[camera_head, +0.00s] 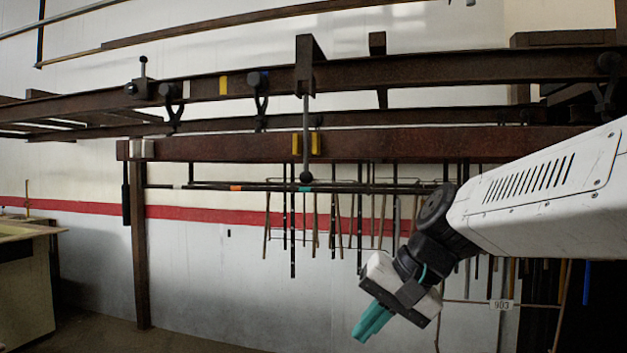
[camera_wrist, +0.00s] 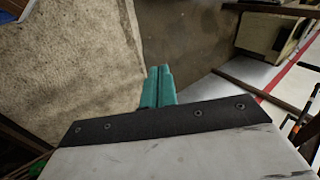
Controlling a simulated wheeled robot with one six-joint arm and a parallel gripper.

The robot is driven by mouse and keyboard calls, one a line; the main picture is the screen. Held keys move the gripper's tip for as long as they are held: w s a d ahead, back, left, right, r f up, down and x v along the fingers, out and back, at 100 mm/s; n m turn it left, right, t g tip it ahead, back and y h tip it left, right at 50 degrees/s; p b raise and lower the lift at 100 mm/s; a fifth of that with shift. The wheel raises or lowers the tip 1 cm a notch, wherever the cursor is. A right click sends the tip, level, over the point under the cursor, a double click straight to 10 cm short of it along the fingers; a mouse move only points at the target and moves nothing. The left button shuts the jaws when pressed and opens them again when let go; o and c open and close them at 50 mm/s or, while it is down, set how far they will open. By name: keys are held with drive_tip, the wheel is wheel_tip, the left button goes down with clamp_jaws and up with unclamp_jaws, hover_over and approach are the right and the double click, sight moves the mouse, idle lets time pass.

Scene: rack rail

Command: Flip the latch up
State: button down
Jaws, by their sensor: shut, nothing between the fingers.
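A thin dark lever with a round black knob (camera_head: 306,177) hangs straight down from a brown bracket (camera_head: 308,62) on the rusty rail; it looks like the latch. My gripper (camera_head: 367,325) has teal fingers, shut together and empty. It is well below and to the right of the knob, pointing down and left, apart from everything. In the wrist view the closed fingers (camera_wrist: 158,88) point toward the floor, and no latch shows there.
Rusty beams (camera_head: 220,148) cross the head view above my gripper. Several thin rods (camera_head: 292,235) hang behind, near a wall with a red stripe. A bench (camera_head: 25,270) stands at far left. A tan mat or sheet (camera_wrist: 75,70) shows in the wrist view. Space around my fingers looks free.

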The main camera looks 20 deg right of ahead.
drive_tip(key=w+d+r+m+t+y, duration=0.1)
drive_tip(key=w+d+r+m+t, duration=0.2)
drive_tip(key=w+r, duration=0.5)
drive_tip(key=w+d+r+m+t, duration=0.3)
drive_tip(key=w+r+m+t, duration=0.3)
drive_tip(key=r, duration=0.8)
drive_tip(key=w+t, duration=0.1)
drive_tip(key=w, duration=0.2)
drive_tip(key=shift+w+d+t+y, duration=0.3)
drive_tip(key=shift+d+y, duration=0.1)
drive_tip(key=shift+w+a, duration=0.1)
drive_tip(key=r+x, duration=0.1)
drive_tip(key=x, duration=0.8)
drive_tip(key=shift+w+a+f, duration=0.2)
drive_tip(key=shift+w+f, duration=0.15)
drive_tip(key=shift+f, duration=0.05)
drive_tip(key=shift+s, duration=0.1)
